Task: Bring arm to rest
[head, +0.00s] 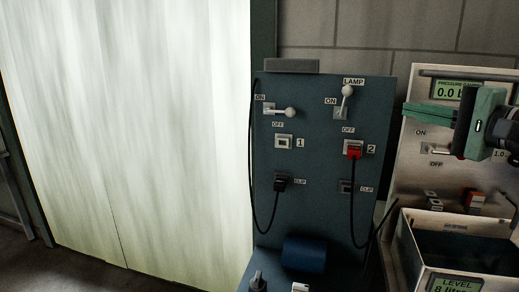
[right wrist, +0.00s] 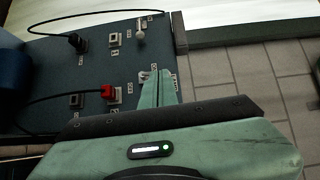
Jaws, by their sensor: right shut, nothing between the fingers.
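My right gripper (head: 408,112) is green and shut, with nothing held. It comes in from the right of the head view, its fingers pointing left in front of the steel panel's upper part and partly covering it. In the right wrist view its closed fingers (right wrist: 158,78) overlap the blue panel (right wrist: 40,55) in the picture, near a switch; I cannot tell how far apart they are. My left gripper is in neither view.
The blue panel (head: 310,222) carries a sideways lever (head: 290,112), an upright lamp lever (head: 347,90), a red plug (head: 353,151) at socket 2 and a black plug (head: 281,182) at a clip. Right stands a steel unit (head: 408,185) with an open bin (head: 405,240).

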